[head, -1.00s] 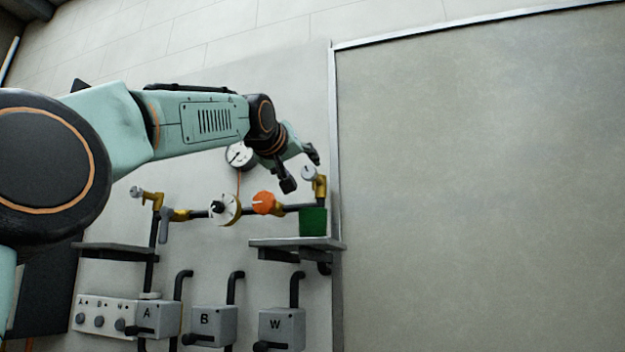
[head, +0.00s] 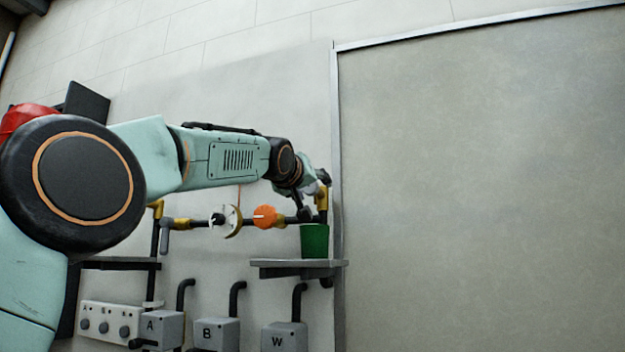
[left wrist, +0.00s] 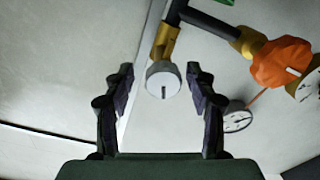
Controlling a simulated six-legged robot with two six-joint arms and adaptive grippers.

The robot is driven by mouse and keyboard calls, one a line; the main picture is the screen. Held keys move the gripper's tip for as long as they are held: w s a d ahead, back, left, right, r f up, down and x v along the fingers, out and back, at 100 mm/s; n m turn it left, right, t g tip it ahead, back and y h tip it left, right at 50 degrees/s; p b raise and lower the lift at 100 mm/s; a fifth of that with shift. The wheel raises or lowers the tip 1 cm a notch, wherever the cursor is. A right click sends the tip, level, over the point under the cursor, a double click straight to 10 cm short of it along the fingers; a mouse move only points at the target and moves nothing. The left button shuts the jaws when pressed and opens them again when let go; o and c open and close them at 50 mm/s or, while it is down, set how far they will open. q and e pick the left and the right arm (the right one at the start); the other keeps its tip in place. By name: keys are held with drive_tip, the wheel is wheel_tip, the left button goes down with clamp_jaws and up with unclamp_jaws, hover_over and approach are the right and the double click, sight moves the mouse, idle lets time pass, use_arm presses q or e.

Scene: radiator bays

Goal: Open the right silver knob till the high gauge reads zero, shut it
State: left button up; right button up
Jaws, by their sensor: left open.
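The right silver knob (left wrist: 163,80) shows in the left wrist view as a round pale face with a dark slot mark, on a brass fitting (left wrist: 164,42). My left gripper (left wrist: 160,78) is open, one finger on each side of the knob's picture; I cannot tell whether they touch it. In the head view my left gripper (head: 314,196) is at the right end of the pipe and mostly hides the knob. A white gauge (left wrist: 238,121) on a thin orange line shows in the left wrist view; its reading is too small to tell. My arm hides it in the head view.
A green cup (head: 314,243) stands on a grey shelf (head: 285,264) below the knob. An orange knob (head: 265,216) and another round dial (head: 232,221) are on the pipe to the left. Grey boxes A, B and W are below. The right wall panel (head: 480,180) is bare.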

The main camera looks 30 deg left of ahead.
use_arm(q)
drive_tip(key=shift+w+a, duration=0.1)
drive_tip(key=shift+a, duration=0.5)
drive_tip(key=shift+w+d+f, duration=0.1)
drive_tip(key=shift+w+d, duration=0.4)
drive_tip(key=shift+w, duration=0.05)
drive_tip(key=shift+c, duration=0.9)
drive_tip(key=shift+s+a, duration=0.3)
drive_tip(key=shift+s, duration=0.05)
drive_tip(key=c, duration=0.4)
drive_tip(key=shift+d, duration=0.1)
drive_tip(key=c, duration=0.6)
drive_tip(key=shift+o, duration=0.2)
